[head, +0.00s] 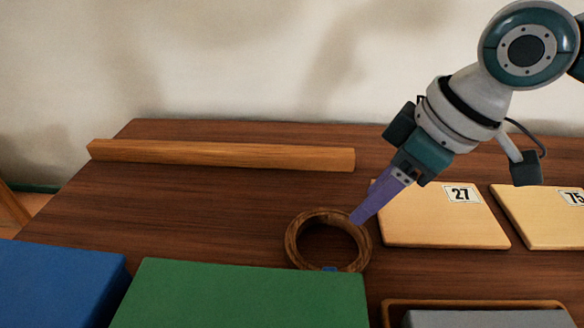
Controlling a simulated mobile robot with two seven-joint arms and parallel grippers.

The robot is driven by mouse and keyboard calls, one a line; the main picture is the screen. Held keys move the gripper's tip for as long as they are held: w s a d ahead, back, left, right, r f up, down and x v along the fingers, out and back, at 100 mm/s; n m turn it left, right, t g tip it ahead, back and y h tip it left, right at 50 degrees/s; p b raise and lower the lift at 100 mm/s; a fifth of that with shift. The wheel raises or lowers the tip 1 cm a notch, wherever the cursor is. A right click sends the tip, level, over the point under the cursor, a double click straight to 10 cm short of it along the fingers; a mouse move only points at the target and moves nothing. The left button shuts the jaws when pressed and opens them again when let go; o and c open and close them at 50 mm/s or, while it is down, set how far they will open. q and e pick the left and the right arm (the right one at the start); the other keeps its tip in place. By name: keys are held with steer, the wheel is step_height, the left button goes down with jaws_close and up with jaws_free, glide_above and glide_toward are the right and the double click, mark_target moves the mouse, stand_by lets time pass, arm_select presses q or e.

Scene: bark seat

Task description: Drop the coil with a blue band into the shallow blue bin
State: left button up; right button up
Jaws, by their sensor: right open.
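The coil (294,240), a brown wooden-looking ring with a small blue band on its near side, lies flat on the dark wood table. My right gripper (358,217) reaches down from the upper right, its purple fingers at the upper right part of the coil's rim. It is open; the fingers overlap in this view, and I cannot tell whether they touch the coil. A blue item (60,285) at the lower left is cut off by the frame; its inside does not show, so I cannot tell whether it is the shallow bin. My left gripper is out of view.
A green block-like item (240,295) stands just in front of the coil. Pale boards numbered 27 (435,220) and 75 (545,220) lie at the right. A grey item in a wooden frame (390,312) is at the lower right. A wooden bar (220,154) lies along the back.

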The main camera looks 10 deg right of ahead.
mark_target(334, 218)
steer(key=x, duration=0.2)
steer(key=b+x, duration=0.1)
steer(key=x, duration=0.1)
steer(key=shift+s+a+f, duration=0.1)
steer(key=shift+a+f, duration=0.15)
steer(key=shift+a, duration=0.05)
steer(key=shift+c, duration=0.3)
jaws_close()
